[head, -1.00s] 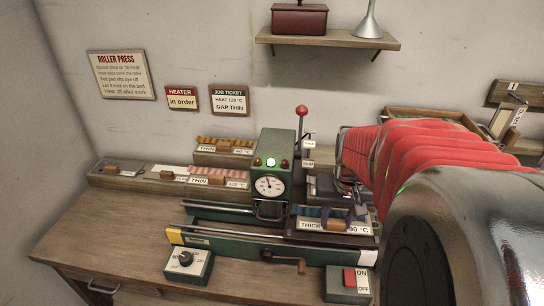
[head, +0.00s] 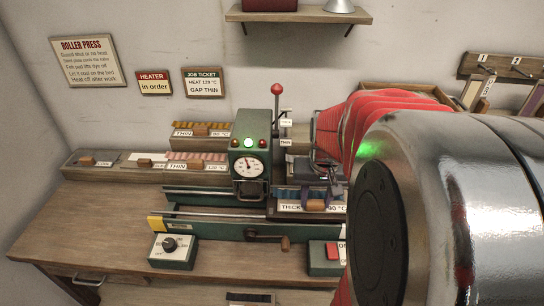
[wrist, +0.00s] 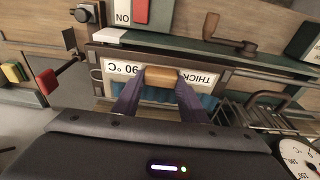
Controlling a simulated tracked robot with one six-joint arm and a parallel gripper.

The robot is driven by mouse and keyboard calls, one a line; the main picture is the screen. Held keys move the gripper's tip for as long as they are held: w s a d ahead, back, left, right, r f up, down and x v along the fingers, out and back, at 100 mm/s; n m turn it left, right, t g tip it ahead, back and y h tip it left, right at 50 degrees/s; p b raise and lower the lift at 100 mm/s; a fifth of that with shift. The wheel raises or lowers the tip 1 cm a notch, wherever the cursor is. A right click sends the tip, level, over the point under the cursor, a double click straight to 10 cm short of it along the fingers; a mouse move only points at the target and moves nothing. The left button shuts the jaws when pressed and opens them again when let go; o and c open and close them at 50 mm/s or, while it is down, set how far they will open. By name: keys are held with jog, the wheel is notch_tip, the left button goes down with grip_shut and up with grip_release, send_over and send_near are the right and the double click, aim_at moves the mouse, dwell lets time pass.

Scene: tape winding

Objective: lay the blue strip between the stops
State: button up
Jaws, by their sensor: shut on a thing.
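The blue strip (head: 288,193) is a wavy band along a dark block labelled THICK 90 °C (head: 290,208). It also shows in the wrist view (wrist: 207,101), partly hidden by my fingers. The block is at the right part of the green press bed (head: 205,226); I cannot tell whether it touches the bed. My gripper (wrist: 160,82) is shut on the block's wooden knob (wrist: 161,72), one dark purple finger on each side. In the head view my arm hides the block's right end. I cannot make out the stops.
The green press (head: 249,160) with gauge and lit green lamp stands left of the block. A crank (head: 268,239), a dial box (head: 173,250) and a red switch (head: 332,251) are in front. Orange (head: 203,124) and pink (head: 197,155) strips lie behind left. The table's left front is clear.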

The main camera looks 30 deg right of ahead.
dwell(0.3)
jog(key=o, duration=1.5)
jog(key=r, duration=0.4)
jog(key=s+a+r, duration=0.1)
jog(key=r, duration=0.4)
jog(key=s+r, duration=0.1)
jog(key=r, duration=0.3)
jog(key=shift+a+r, duration=0.2)
jog(key=shift+a, duration=0.05)
jog(key=shift+w+d, duration=0.1)
jog(key=shift+s+a+f+n+t+y, duration=0.2)
jog(key=shift+s+a+f+n+t, duration=0.65)
jog(key=shift+a, duration=2.7)
jog(key=shift+w+a+f+n+t+y, duration=0.35)
jog(key=shift+a+n, duration=1.05)
jog(key=shift+a, duration=2.15)
jog(key=shift+s+a+f+n+t+y, duration=0.1)
jog(key=shift+s+a+f+n+t, duration=0.45)
jog(key=shift+a, duration=3)
